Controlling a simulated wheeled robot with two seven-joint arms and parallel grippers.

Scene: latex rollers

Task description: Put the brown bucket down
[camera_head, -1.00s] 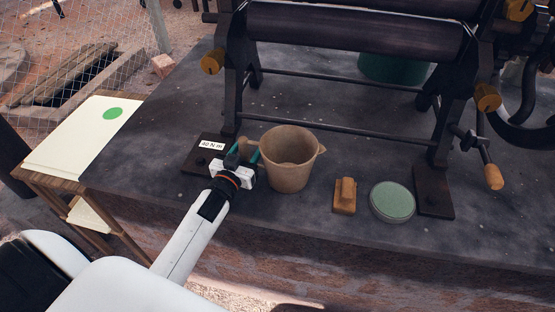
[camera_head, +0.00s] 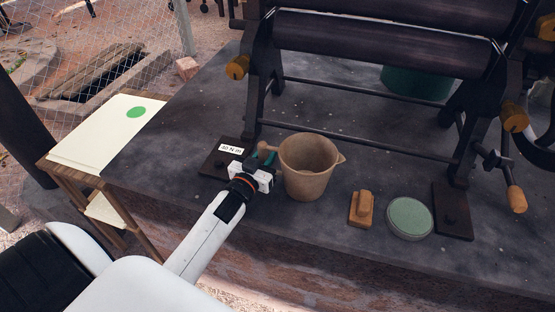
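The brown bucket (camera_head: 309,170) is upright in front of the roller machine, with a pouring lip on its right side and a handle on its left. My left gripper (camera_head: 265,158) is at the handle side of the bucket, its teal fingertips around the handle, seemingly shut on it. The handle is mostly hidden by the gripper. The bucket's base looks at or very close to the dark slab top (camera_head: 160,165); a small gap cannot be ruled out. My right gripper is not in view.
A wooden block (camera_head: 361,209) and a round green-topped dish (camera_head: 409,217) sit right of the bucket. The roller machine (camera_head: 380,45) stands behind. A side table (camera_head: 90,140) with a green dot is at left. A labelled dark plate (camera_head: 218,161) lies left of the gripper.

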